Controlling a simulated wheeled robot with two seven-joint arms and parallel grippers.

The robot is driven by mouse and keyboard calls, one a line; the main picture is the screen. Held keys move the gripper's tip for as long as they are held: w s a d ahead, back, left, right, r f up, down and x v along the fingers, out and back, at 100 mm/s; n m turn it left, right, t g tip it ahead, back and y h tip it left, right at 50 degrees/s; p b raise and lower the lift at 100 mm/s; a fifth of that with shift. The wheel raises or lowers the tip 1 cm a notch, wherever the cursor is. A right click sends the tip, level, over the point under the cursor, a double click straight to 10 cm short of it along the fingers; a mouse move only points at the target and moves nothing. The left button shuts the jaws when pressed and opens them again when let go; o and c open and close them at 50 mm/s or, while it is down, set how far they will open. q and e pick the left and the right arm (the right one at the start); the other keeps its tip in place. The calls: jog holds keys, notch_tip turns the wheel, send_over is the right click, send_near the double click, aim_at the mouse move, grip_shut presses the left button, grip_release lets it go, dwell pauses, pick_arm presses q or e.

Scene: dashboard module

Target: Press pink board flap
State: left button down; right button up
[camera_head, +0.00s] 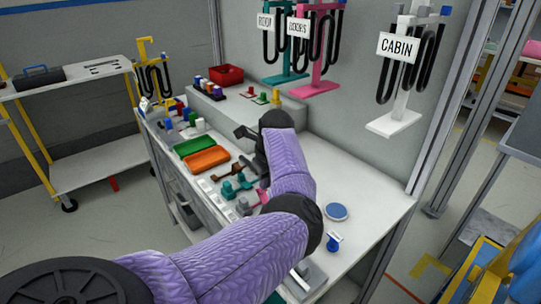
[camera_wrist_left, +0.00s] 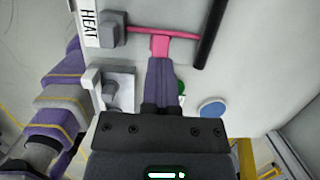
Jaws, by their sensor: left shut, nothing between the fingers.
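The pink flap (camera_wrist_left: 159,45), a small block with a thin pink bar (camera_wrist_left: 186,34) across its top, shows in the left wrist view just ahead of my fingertips. In the head view a pink piece (camera_head: 263,196) shows on the bench, partly hidden by my left forearm. My left gripper (camera_wrist_left: 160,62) is shut and empty, and its tips overlap the near edge of the pink block. I cannot tell whether they touch it. My right gripper is not in view.
A grey block (camera_wrist_left: 113,30) by a HEAT label (camera_wrist_left: 90,22) and a dark rod (camera_wrist_left: 210,32) flank the flap. A teal piece (camera_head: 236,187) and green and orange trays (camera_head: 208,159) lie left of the gripper. A blue disc (camera_head: 336,211) lies right, with clear bench beyond.

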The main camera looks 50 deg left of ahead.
pick_arm(q)
jog(key=shift+a+f+h, duration=0.2)
jog(key=shift+a+h, duration=0.2)
jog(key=shift+h, duration=0.1)
jog(key=shift+w+a+f+b, duration=0.1)
jog(key=shift+a+f+b, duration=0.25)
jog(key=shift+a+b, duration=0.65)
jog(key=shift+a+f+b, duration=0.1)
jog(key=shift+a+b, duration=0.15)
jog(key=shift+b, duration=0.35)
jog(key=shift+r, duration=0.35)
jog(key=shift+r+p, duration=0.6)
jog(key=shift+r, duration=0.05)
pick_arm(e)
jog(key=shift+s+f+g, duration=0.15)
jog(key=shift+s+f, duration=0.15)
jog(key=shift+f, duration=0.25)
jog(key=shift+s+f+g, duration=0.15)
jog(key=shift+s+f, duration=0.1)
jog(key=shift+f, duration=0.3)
